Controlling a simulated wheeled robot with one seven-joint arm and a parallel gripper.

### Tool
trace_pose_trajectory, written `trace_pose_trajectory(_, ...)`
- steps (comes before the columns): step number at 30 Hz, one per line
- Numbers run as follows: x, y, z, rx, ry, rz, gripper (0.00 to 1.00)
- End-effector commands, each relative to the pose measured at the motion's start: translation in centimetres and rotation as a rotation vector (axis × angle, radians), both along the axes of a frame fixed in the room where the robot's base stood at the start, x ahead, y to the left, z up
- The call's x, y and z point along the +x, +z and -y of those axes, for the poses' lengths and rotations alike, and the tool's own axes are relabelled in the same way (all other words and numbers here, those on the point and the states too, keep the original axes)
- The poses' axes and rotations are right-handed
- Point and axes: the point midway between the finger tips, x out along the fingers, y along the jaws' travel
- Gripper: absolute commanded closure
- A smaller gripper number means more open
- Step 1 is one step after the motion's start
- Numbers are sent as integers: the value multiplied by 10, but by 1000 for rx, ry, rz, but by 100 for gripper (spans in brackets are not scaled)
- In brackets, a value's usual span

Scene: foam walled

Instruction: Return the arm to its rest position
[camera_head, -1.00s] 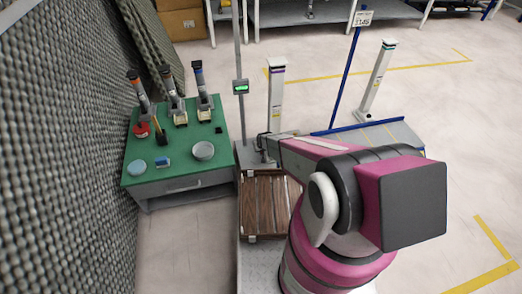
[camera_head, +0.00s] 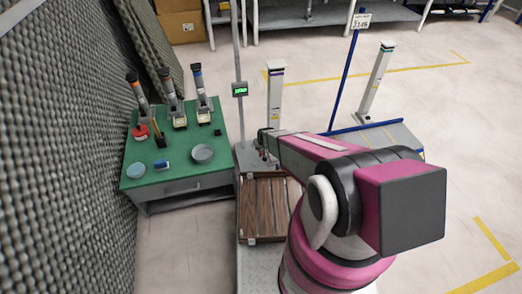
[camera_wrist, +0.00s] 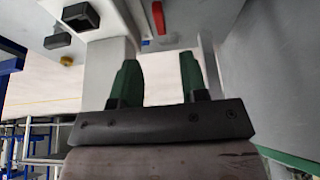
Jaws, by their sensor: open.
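My arm is the magenta and grey body at the right of the head view, reaching left over the slatted wooden crate or pallet. In the wrist view my gripper (camera_wrist: 160,82) shows two dark green fingers standing apart with nothing between them. In the head view the gripper is hardly visible at the far end of the arm, by the grey post. No object is held.
A green-topped table (camera_head: 182,185) at the left carries several tools and dishes. A wooden slatted surface (camera_head: 263,208) lies beside my arm. A grey pole with a green display (camera_head: 240,89) stands behind it. A textured foam wall (camera_head: 60,150) bounds the left. Floor at the right is open.

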Motion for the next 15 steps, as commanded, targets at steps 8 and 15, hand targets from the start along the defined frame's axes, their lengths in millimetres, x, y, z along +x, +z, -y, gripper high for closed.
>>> trace_pose_trajectory(8, -5, 14, 1, 0, 0, 0, 60)
trace_pose_trajectory(15, -5, 14, 1, 0, 0, 0, 60)
